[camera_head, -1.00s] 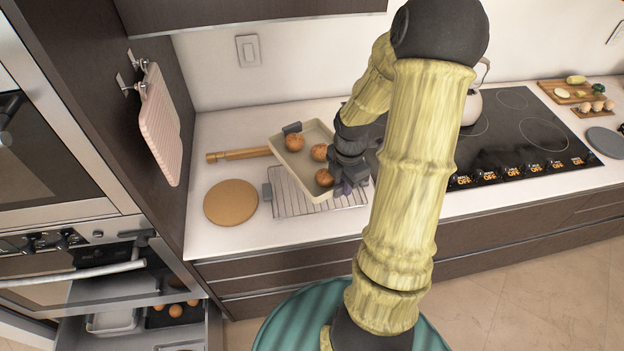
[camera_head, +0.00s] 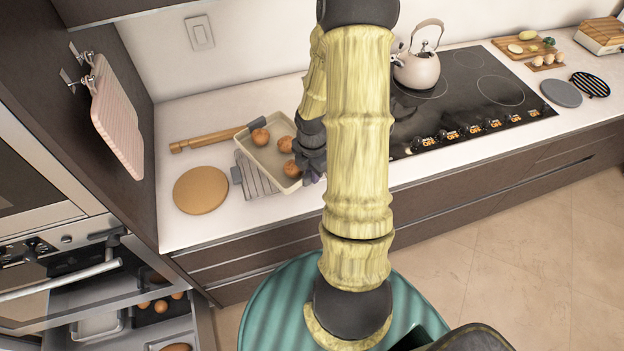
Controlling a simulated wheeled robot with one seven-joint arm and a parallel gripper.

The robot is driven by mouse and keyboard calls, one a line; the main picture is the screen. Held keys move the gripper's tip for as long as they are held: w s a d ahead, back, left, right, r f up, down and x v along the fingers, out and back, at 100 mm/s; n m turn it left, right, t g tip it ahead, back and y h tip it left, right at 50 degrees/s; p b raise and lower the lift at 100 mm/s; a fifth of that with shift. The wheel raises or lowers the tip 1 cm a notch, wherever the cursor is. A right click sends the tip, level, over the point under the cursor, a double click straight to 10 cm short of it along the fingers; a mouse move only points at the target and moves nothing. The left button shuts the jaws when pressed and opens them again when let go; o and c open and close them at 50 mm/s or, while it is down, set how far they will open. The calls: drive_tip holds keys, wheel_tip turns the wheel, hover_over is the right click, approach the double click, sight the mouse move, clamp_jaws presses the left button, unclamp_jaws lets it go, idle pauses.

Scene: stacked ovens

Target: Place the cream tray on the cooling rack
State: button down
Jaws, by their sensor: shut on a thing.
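The cream tray (camera_head: 265,158) holds three round brown rolls (camera_head: 286,144). It lies over the metal cooling rack (camera_head: 254,181) on the white counter. The rack's left part and grey handle show, while the tray hides the rest. I cannot tell whether the tray touches the rack or hovers just above it. My gripper (camera_head: 314,174) is shut on the tray's right edge. My arm partly hides the fingers.
A round wooden board (camera_head: 201,190) lies left of the rack, with a rolling pin (camera_head: 212,138) behind. A kettle (camera_head: 417,69) stands on the black cooktop (camera_head: 465,97) at right. An open oven (camera_head: 100,285) is at lower left. A pink ribbed panel (camera_head: 117,118) hangs on the cabinet.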

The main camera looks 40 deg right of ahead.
drive_tip(key=f, duration=0.3)
drive_tip(key=shift+w+f, duration=0.2)
drive_tip(key=shift+f, duration=0.05)
drive_tip(key=shift+s+f, duration=0.1)
drive_tip(key=shift+s, duration=0.05)
drive_tip(key=shift+f, duration=0.15)
drive_tip(key=c, duration=1.4)
unclamp_jaws()
drive_tip(key=shift+s, duration=0.1)
drive_tip(key=shift+r, duration=0.5)
wheel_tip(320, 180, up, 11)
drive_tip(key=shift+r+p, duration=0.15)
drive_tip(key=shift+p, duration=0.15)
